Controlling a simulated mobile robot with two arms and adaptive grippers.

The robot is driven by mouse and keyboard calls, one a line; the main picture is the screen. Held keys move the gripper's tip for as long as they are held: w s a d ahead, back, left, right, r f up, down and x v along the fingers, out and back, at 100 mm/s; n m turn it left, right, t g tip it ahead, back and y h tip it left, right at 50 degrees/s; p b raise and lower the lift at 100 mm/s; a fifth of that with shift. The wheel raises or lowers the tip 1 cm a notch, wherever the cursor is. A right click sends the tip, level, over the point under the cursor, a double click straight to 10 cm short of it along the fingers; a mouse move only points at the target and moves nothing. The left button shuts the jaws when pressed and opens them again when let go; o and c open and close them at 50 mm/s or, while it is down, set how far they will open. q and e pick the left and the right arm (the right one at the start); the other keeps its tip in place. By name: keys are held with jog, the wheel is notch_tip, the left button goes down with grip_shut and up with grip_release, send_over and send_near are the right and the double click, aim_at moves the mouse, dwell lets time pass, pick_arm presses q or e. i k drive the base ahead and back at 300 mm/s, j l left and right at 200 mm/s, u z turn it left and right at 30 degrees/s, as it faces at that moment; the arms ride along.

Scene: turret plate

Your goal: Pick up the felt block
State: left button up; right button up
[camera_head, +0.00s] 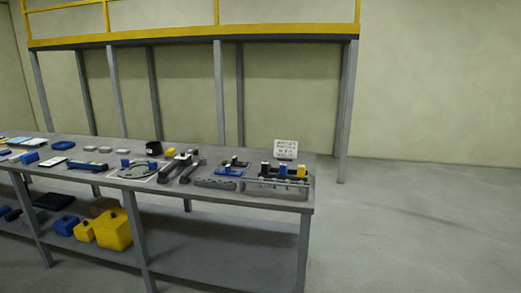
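I cannot tell which item is the felt block at this distance. Candidates are several small block-like items on the grey table (240,192): a blue block (30,158) near the left end, a flat blue piece (63,145) behind it, and small pale grey pieces (105,149) along the back. A light plate with a dark ring (140,170) lies mid-table, with a small blue piece (125,163) at its edge. Neither of my grippers is in view.
A holder (278,183) with upright pieces stands at the table's right end, a white sign (286,149) behind it. A black cup (153,148) stands mid-table. Yellow canisters (112,230) sit on the lower shelf. Floor (420,220) right of the table is clear.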

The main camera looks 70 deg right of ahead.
aim_at(171, 153)
jog(key=z, duration=1.75)
jog(key=u, duration=2.05)
jog(key=z, duration=2.05)
jog(key=i+l+z, duration=0.25)
jog(key=l, duration=0.15)
jog(key=i+l+z, duration=0.6)
jog(key=z, duration=0.15)
jog(key=i+l+z, duration=0.6)
jog(key=i+z, duration=0.35)
jog(key=k, duration=0.1)
